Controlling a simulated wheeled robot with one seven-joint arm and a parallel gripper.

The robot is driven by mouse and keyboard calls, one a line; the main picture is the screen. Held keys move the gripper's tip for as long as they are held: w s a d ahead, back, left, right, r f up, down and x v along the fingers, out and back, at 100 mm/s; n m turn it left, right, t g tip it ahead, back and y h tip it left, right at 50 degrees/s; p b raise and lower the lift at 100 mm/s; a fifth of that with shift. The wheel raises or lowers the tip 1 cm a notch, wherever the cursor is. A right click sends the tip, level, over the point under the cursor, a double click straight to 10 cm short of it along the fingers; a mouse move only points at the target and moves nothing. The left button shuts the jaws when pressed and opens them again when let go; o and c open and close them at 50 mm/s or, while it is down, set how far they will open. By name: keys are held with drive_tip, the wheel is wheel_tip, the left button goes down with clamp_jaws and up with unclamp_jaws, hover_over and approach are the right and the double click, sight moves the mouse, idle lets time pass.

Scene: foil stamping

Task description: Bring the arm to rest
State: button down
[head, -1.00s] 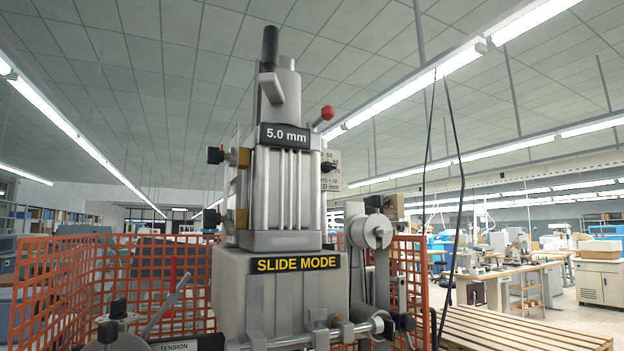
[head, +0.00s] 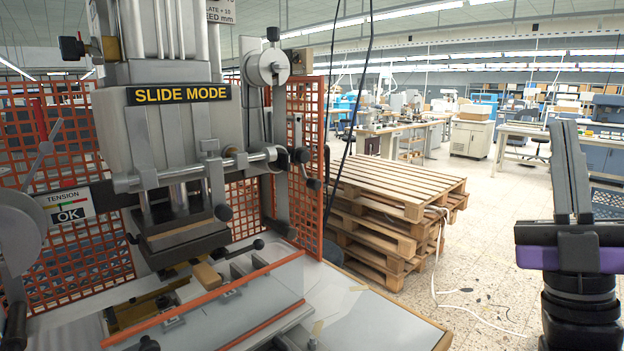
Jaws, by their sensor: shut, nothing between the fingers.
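My gripper (head: 569,168) stands at the right edge of the head view, pointing up. Its two grey fingers are pressed together with nothing between them. A purple band and a dark wrist show below the fingers. It is apart from the foil stamping press (head: 180,130), which fills the left of the view. The upper part of the press is cut off by the frame.
The press table (head: 385,322) has orange rails and spreads across the lower left. An orange mesh fence (head: 305,135) stands behind the press. Stacked wooden pallets (head: 395,190) stand in the middle, with a white cable on the floor beside them. Open floor (head: 490,240) lies between pallets and gripper.

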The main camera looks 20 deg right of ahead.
drive_tip(key=s+a+f+m+g+h, duration=0.1)
drive_tip(key=a+f+m+g+h, duration=0.2)
drive_tip(key=f, duration=0.6)
drive_tip(key=a+f+m+g, duration=0.2)
drive_tip(key=f+m+g, duration=0.3)
drive_tip(key=f, duration=0.5)
drive_tip(key=s+a+f+m+g+h, duration=0.1)
drive_tip(key=a+f+m+g+h, duration=0.15)
drive_tip(key=f+m, duration=0.45)
drive_tip(key=s+a+f+n+g+y, duration=0.2)
drive_tip(key=s+a+f+g+y, duration=0.1)
drive_tip(key=s+f, duration=0.6)
drive_tip(key=s+a+f+n+g+y, duration=0.2)
drive_tip(key=s+a+f+y, duration=0.3)
drive_tip(key=s+a+f, duration=0.3)
wheel_tip(320, 180, down, 2)
drive_tip(key=shift+s+f+n+g, duration=0.2)
drive_tip(key=shift+s+n+g, duration=0.2)
drive_tip(key=shift+s+g, duration=0.3)
